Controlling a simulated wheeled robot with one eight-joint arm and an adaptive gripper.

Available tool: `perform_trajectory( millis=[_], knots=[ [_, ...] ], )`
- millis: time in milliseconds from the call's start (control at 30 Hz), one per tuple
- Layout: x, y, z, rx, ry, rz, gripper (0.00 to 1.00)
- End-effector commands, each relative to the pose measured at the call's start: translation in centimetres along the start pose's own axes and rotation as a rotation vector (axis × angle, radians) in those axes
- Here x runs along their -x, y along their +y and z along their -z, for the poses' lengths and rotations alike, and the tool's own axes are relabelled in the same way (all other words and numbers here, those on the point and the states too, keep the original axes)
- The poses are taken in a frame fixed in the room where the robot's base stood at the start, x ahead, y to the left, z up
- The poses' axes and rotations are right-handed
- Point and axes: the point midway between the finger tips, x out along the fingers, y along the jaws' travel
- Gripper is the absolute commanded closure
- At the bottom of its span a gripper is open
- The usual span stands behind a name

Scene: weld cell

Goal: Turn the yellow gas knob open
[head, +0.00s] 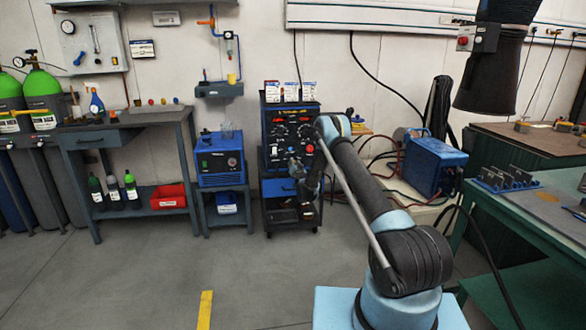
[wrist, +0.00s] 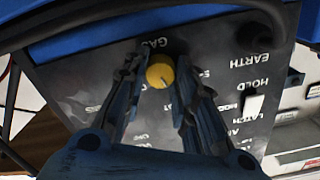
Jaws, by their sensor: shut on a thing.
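The yellow gas knob (wrist: 160,74) shows in the wrist view on a dark panel (wrist: 80,85), just below the label GAS, which appears upside down. A thin dark mark on its face points toward the picture's bottom. My gripper (wrist: 159,82) has its two blue-grey fingers on either side of the knob and is shut on it. In the head view my gripper (head: 300,170) is at the front of the black and blue welding machine (head: 271,128). The knob is hidden there by my gripper and arm.
A white switch (wrist: 253,106) sits right of the knob, near the HOLD and LATCH labels. A dark cable (wrist: 215,12) arches above the panel. A blue unit (head: 219,160) stands left of the machine, a workbench (head: 120,125) further left. Open floor lies in front.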

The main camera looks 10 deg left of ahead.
Motion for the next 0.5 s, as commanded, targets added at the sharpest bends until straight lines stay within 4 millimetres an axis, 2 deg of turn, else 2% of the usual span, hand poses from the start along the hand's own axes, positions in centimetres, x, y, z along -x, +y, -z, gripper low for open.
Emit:
perform_trajectory(
  millis=[500],
  knots=[
    [0.07, 0.24, -0.05, -0.489, 0.001, -0.001, 0.98]
  ],
)
